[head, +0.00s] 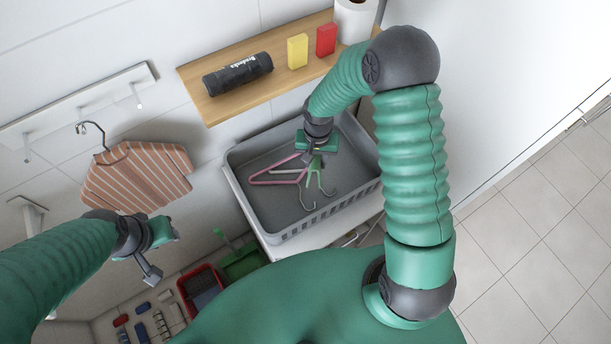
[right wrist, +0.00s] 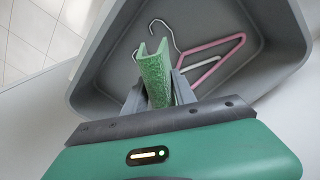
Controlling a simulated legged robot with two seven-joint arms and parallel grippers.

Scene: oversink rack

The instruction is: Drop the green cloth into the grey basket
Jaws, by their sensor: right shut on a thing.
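The green cloth (right wrist: 156,75) is a narrow folded strip in the right wrist view. My right gripper (right wrist: 158,88) is shut on it, with a finger on each side. The grey basket (right wrist: 200,12) is an open plastic tub under the gripper and cloth. In the head view my right gripper (head: 317,152) is over the inside of the grey basket (head: 335,213). I cannot tell whether the cloth touches the basket floor. My left gripper (head: 150,268) hangs at the lower left, away from the basket, and holds nothing that I can see.
Pink and white hangers (head: 275,171) lie in the basket. A wooden shelf (head: 215,105) above holds a black roll (head: 237,74), yellow and red blocks and a paper roll. A striped garment (head: 140,178) hangs at left. A red bin (head: 203,290) is below.

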